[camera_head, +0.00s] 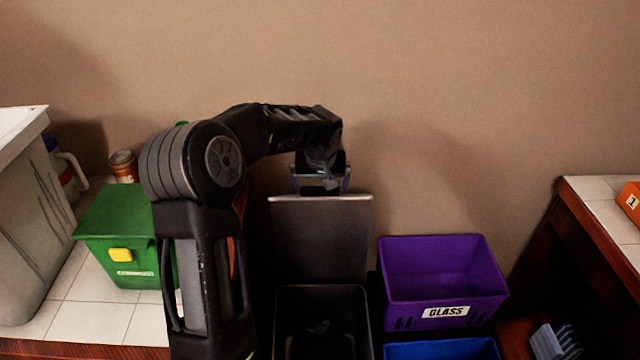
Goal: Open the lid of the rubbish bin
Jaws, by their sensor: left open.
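The rubbish bin (283,318) is a dark, square-topped bin at the lower middle of the head view. Its flat grey lid (320,236) stands upright at the back of the bin, and the bin's mouth is uncovered, with a dark inside. My left gripper (320,184) is open at the lid's top edge, pointing down, with its fingers spread to either side. I cannot tell whether it touches the lid. My left arm hides the bin's left surroundings. My right gripper is not in view.
A purple crate (400,297) labelled GLASS stands right of the bin, with a blue container (440,349) in front. A green box (118,235) sits on the tiled counter at left, near a can (124,166). A wood-edged tiled counter (598,208) is at right.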

